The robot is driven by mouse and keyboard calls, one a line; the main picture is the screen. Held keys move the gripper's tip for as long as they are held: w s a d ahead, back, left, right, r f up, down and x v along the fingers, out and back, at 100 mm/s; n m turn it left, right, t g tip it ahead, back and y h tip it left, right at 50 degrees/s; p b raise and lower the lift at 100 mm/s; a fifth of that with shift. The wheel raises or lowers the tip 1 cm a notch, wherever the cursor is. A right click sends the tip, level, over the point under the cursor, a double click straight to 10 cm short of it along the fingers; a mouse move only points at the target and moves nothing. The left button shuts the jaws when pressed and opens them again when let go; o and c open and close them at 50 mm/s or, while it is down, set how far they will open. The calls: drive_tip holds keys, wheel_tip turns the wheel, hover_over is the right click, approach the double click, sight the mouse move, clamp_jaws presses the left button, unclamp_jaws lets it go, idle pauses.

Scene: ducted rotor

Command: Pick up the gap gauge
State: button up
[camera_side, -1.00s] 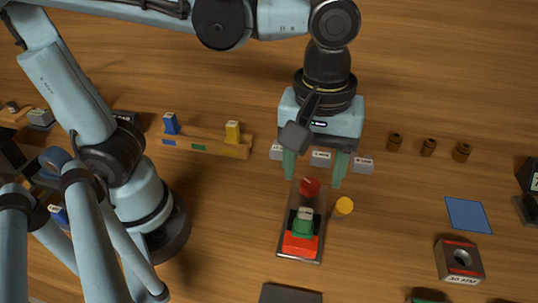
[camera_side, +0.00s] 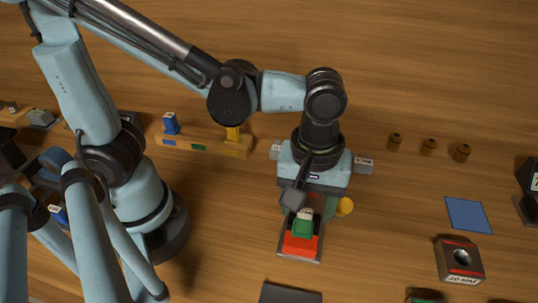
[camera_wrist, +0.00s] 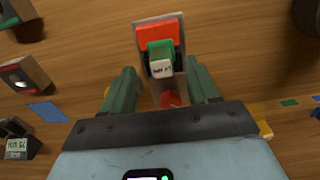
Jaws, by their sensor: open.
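No label that I can read says gap gauge. A green piece with a white-labelled top (camera_side: 302,226) sits against a red block (camera_side: 300,246) in a narrow grey tray (camera_side: 285,250). In the wrist view, the green piece (camera_wrist: 160,48), the red block (camera_wrist: 157,33) and a red round part (camera_wrist: 170,99) lie along the tray. My gripper (camera_wrist: 162,72) is open and empty, with its green fingers spread either side of the tray line. In the side view, my gripper (camera_side: 310,208) hangs over the tray's far end and hides the red round part. I cannot tell its exact height.
A yellow cylinder (camera_side: 345,206) stands close to the right finger. A wooden rack (camera_side: 205,146) with blue (camera_side: 171,124) and yellow (camera_side: 232,134) pieces lies left.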

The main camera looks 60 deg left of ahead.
sight(305, 212)
drive_tip(key=shift+a+f, duration=0.15)
drive_tip(key=shift+f, duration=1.7)
clamp_jaws()
drive_tip(key=shift+r, duration=0.15)
